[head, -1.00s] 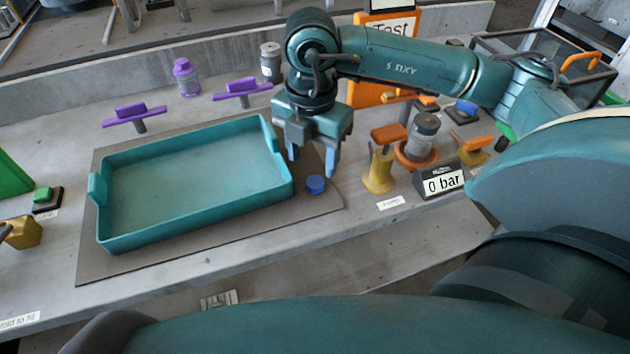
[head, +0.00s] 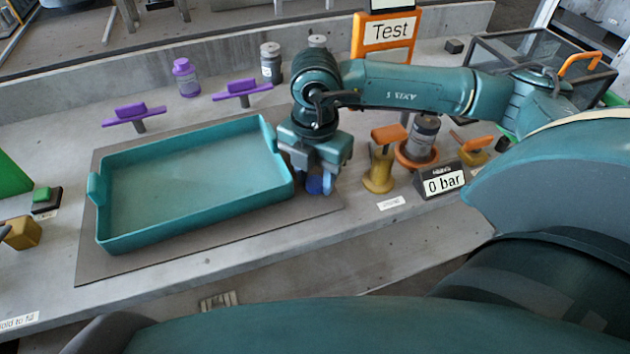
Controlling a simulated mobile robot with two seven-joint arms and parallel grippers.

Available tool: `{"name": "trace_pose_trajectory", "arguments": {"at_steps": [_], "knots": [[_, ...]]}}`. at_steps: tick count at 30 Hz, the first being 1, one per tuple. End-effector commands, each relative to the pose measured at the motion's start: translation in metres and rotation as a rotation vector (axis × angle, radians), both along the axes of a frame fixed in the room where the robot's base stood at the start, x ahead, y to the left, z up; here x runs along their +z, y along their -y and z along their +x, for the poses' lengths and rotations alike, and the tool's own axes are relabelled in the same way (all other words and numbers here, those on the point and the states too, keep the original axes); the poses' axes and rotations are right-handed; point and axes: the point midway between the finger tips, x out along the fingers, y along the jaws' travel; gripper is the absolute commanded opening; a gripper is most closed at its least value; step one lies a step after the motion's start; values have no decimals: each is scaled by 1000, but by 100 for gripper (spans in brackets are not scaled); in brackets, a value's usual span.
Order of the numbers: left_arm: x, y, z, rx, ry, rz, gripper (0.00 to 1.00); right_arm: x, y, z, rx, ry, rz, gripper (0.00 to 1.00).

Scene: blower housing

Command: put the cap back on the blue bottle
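The blue cap (head: 315,185) lies on the brown mat just right of the teal tray, partly hidden by my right gripper. My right gripper (head: 314,182) points down over the cap, with its fingers low at the cap's sides. I cannot tell whether they grip it. No bottle shows a clear blue marking. A grey bottle (head: 270,64) and another grey-topped bottle (head: 317,41) stand at the back, and a dark grey one (head: 424,136) sits in an orange ring holder. My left gripper is not in view.
The teal tray (head: 190,222) is empty and stands close left of my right gripper. A yellow-orange valve (head: 379,172) and the "0 bar" display (head: 442,182) stand to the right.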

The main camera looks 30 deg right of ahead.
Motion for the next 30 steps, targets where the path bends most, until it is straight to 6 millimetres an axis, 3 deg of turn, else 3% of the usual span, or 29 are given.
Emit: {"name": "trace_pose_trajectory", "arguments": {"at_steps": [10,19,30], "knots": [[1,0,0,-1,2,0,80,0,0,0,0,0,0,9],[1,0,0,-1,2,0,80,5,0,0,0,2,1,8],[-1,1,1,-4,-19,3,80,73,0,1,0,5,1,8]]}}
